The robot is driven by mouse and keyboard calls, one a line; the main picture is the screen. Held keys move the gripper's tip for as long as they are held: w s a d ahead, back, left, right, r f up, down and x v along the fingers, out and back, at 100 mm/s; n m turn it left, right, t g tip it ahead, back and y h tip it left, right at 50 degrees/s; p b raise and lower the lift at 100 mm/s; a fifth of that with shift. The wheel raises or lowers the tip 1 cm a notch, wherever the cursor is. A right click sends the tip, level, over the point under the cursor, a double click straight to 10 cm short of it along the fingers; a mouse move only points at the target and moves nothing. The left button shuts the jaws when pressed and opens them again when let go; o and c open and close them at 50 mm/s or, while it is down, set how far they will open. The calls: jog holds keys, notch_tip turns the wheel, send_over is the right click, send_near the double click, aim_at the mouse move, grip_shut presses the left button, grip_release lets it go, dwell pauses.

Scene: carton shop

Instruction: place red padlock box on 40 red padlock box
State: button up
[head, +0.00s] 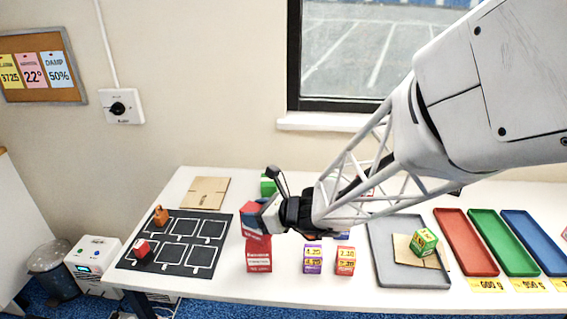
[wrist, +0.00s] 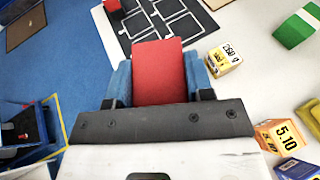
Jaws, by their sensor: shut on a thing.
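My gripper (head: 256,214) is shut on a red box (wrist: 158,72), with one blue finger on each side of it in the wrist view. In the head view the held box (head: 249,231) is partly covered by the gripper. Another red box (head: 259,261) with white lettering stands on the table just below it, near the front edge. I cannot tell whether the two boxes touch. The lower box is hidden in the wrist view. The lettering is too small to read surely.
A black mat (head: 188,224) with outlined cells lies at left, bearing a small red item (head: 142,249) and an orange one (head: 160,215). Purple (head: 312,261) and orange (head: 345,262) boxes stand right of the red ones. A grey tray (head: 385,270) and coloured trays lie further right.

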dwell(0.4)
jog(key=shift+f, duration=1.75)
jog(key=shift+f, duration=0.1)
jog(key=o, duration=1.1)
jog(key=shift+v, duration=5.95)
